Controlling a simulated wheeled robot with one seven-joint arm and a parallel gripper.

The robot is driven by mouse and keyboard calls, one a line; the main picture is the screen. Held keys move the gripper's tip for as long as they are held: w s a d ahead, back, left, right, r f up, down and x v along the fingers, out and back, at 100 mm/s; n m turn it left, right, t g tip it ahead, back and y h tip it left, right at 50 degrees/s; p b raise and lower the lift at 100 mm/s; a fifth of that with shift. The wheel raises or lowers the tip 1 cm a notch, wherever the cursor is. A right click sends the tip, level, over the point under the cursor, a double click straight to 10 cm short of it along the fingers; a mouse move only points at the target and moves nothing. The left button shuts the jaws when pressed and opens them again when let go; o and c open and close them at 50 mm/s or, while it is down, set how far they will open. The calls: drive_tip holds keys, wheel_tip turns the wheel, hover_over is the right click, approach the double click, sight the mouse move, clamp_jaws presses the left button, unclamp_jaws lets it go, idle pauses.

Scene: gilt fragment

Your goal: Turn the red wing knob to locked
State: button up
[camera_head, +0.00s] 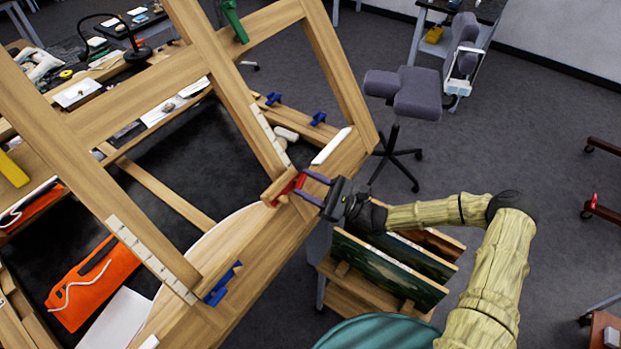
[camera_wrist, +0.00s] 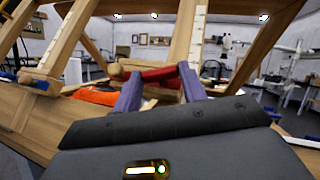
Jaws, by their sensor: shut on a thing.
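The red wing knob (camera_head: 287,188) sits on the wooden easel frame, at the foot of an upright that bears a pale scale strip. My gripper (camera_head: 312,188) reaches it from the right, with its two purple fingers on the knob. In the wrist view the red knob (camera_wrist: 158,75) lies between the fingertips of my gripper (camera_wrist: 158,82), which is shut on it. The fingers hide part of the knob. I cannot tell from these views whether it stands at locked.
Blue wing knobs (camera_head: 222,284) sit elsewhere on the easel. An orange cloth (camera_head: 92,283) lies at left. A rack of dark panels (camera_head: 390,262) stands below my arm. A grey chair (camera_head: 405,95) stands behind, with open floor right of it.

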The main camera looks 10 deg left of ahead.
drive_tip(key=shift+s+a+m+t+h+p, duration=0.1)
drive_tip(key=shift+m+t+h+p, duration=0.1)
drive_tip(key=shift+m+t+p, duration=0.85)
drive_tip(key=shift+s+d+m+t+h+p, duration=0.15)
drive_tip(key=shift+m+t+p, duration=0.4)
drive_tip(key=shift+m+t, duration=0.85)
drive_tip(key=shift+s+a+m+t+h+p, duration=0.15)
drive_tip(key=shift+m+t+h+p, duration=0.1)
drive_tip(key=shift+m+t+p, duration=0.8)
drive_tip(key=shift+w+m, duration=0.1)
drive_tip(key=shift+m, duration=0.2)
drive_tip(key=o, duration=1)
drive_tip(key=shift+w+f, duration=0.1)
drive_tip(key=shift+w, duration=0.05)
drive_tip(key=shift+s+b, duration=0.25)
drive_tip(key=shift+b, duration=0.05)
